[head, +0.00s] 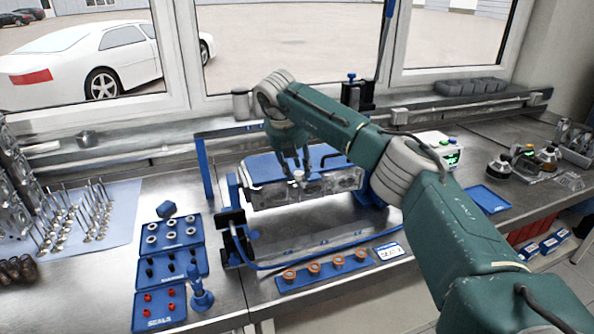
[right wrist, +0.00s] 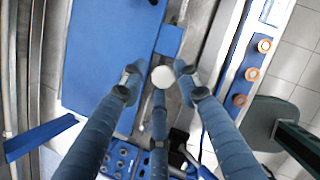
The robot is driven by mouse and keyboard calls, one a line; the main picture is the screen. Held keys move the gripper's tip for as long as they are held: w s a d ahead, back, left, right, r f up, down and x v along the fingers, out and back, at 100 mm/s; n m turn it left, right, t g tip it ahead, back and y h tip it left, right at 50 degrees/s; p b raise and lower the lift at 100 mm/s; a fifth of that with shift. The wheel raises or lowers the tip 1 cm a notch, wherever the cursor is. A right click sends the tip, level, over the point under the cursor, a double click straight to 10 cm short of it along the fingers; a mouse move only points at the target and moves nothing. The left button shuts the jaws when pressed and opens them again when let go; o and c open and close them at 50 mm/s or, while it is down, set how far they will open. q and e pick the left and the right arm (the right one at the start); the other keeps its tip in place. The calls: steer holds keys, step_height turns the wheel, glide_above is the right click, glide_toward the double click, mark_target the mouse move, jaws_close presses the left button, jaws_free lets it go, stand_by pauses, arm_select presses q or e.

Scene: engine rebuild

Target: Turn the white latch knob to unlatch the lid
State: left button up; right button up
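The white latch knob (head: 298,175) is a small round knob at the front top edge of the grey metal engine block (head: 265,197). It also shows as a pale disc in the right wrist view (right wrist: 162,77). The blue lid (head: 262,163) lies flat behind the knob and shows as a large blue panel in the right wrist view (right wrist: 110,45). My right gripper (head: 299,168) points down over the knob. Its blue fingers are apart, with the knob between their tips and visible gaps at the sides. My left gripper is not in view.
A blue frame post (head: 206,165) stands left of the block. A blue strip with orange-brown rings (head: 325,270) lies in front. Blue parts trays (head: 165,273) and upright valves (head: 85,215) are at left. A white device with a green display (head: 440,150) stands at right.

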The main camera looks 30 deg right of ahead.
steer(key=shift+o, duration=0.4)
steer(key=shift+s+f, duration=0.1)
steer(key=v, duration=1.2)
